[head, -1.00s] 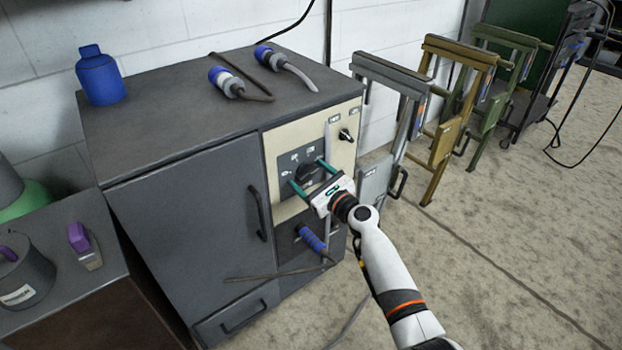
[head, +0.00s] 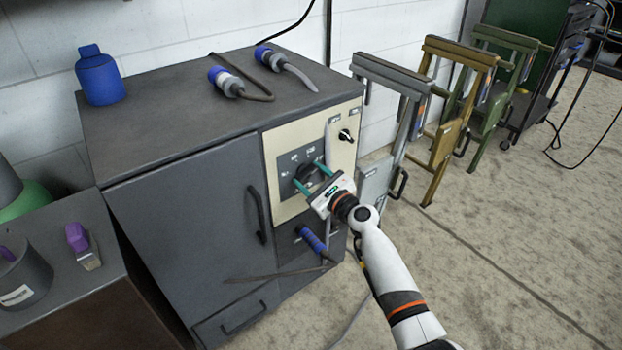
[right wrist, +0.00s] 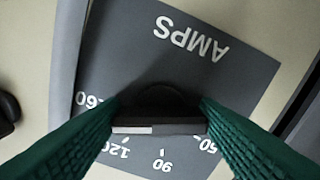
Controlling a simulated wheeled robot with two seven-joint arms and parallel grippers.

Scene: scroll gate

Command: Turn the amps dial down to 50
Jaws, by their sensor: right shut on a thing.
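The amps dial is a dark knob (head: 306,174) on a dark grey plate (head: 285,166) in the cream front panel of the grey cabinet. My right gripper (head: 311,176) is shut on the knob, one green finger on each side. In the right wrist view the plate (right wrist: 230,95) appears upside down, with AMPS and the numbers 160, 120, 90 and 50. The knob's bar (right wrist: 165,127) spans between the fingers (right wrist: 158,122). A white mark (right wrist: 133,129) is on its left part, near 120. The fingers partly cover 160 and 50. My left gripper is not in view.
A small black knob (head: 346,135) sits on the panel at upper right. A cabinet handle (head: 257,214) is left of the panel and a blue-handled plug (head: 311,238) below it. Folding stands (head: 450,120) are at the right.

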